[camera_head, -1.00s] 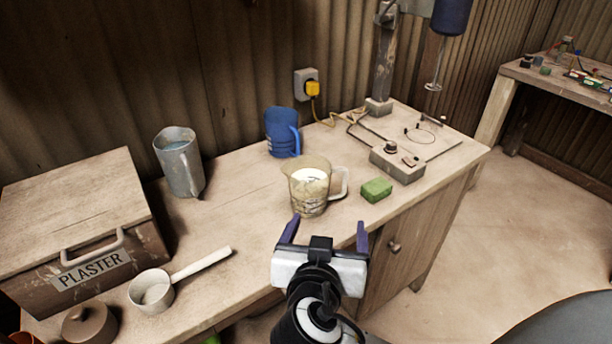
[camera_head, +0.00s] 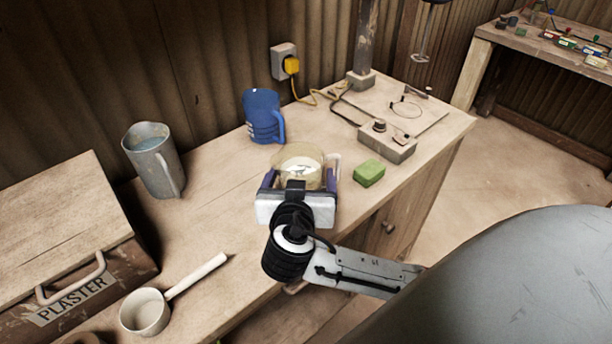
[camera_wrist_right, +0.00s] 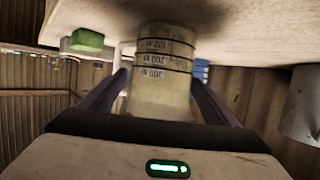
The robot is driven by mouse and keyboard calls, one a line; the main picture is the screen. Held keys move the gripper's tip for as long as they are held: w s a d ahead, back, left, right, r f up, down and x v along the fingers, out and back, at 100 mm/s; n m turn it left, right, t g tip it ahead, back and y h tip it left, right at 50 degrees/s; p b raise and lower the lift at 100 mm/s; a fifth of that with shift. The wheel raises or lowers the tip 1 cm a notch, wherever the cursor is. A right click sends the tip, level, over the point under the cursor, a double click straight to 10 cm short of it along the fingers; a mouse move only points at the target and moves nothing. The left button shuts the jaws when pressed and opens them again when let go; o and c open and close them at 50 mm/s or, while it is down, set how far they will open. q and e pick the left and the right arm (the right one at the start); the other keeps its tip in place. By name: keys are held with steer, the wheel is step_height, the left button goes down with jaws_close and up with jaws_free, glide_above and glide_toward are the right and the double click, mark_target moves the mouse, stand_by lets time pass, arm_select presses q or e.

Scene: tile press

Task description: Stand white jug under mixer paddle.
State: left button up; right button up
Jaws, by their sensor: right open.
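The white jug (camera_head: 302,162), cream-walled with white contents, stands upright on the bench. Its handle is on the right. My right gripper (camera_head: 300,176) is open, its purple fingers on either side of the jug. In the right wrist view, which is upside down, the jug (camera_wrist_right: 163,75) with dark printed bands sits between the spread fingers; contact cannot be told. The mixer paddle (camera_head: 421,58) hangs at the top right over the far end of the bench, above the mixer's base board (camera_head: 408,112). My left gripper is out of view.
A green sponge (camera_head: 369,173) and a control box (camera_head: 387,146) with a cable lie right of the jug. A blue jug (camera_head: 263,115) stands behind it. A grey metal jug (camera_head: 152,160), white scoop (camera_head: 146,312) and plaster box (camera_head: 70,250) are at left.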

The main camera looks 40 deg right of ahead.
steer(key=shift+x, duration=1.35)
steer(key=shift+a, duration=0.1)
steer(key=c, duration=1.3)
steer(key=shift+c, duration=0.9)
steer(key=shift+r, duration=0.2)
